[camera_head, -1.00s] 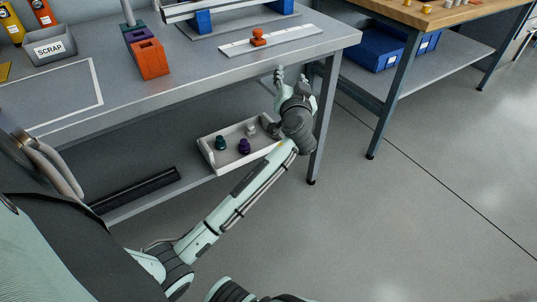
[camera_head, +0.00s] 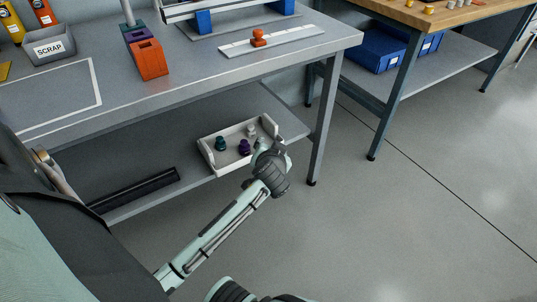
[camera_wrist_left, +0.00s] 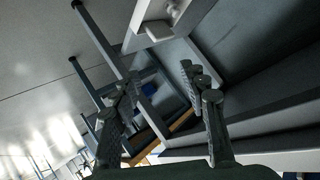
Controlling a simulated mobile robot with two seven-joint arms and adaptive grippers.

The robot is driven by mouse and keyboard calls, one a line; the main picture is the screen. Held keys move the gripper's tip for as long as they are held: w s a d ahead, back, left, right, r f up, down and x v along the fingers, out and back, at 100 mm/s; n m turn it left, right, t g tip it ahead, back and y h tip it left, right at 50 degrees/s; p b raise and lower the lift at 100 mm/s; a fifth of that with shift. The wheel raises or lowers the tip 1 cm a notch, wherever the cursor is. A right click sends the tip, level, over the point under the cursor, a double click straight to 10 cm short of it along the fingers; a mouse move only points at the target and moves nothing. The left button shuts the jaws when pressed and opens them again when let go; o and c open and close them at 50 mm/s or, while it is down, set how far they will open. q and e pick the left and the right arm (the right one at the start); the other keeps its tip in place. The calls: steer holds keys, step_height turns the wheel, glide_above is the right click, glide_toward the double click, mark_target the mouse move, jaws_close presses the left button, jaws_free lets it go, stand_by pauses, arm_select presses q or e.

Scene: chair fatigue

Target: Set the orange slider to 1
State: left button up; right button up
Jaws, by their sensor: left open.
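The orange slider (camera_head: 258,38) sits left of the middle of a pale, flat rail (camera_head: 296,41) near the front right of the grey workbench. The rail's markings are too small to read. My left gripper (camera_head: 263,144) is below the bench top, by the right end of the tray on the lower shelf, well apart from the slider. In the left wrist view its fingers (camera_wrist_left: 163,100) stand apart with nothing held between them. The slider cannot be made out in the left wrist view. My right gripper is not in view.
The workbench's front edge (camera_head: 200,92) lies between my left gripper and the slider. The white tray (camera_head: 207,158) holds small dark and pale knobs on the lower shelf. An orange block (camera_head: 151,60) and scrap bin (camera_head: 50,47) stand left. Floor (camera_head: 420,200) right is clear.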

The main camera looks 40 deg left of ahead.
arm_select(q)
steer(key=shift+s+d+f, duration=0.15)
steer(key=shift+s+f, duration=0.6)
steer(key=shift+f, duration=0.05)
steer(key=shift+f+g, duration=0.1)
steer(key=shift+g, duration=0.2)
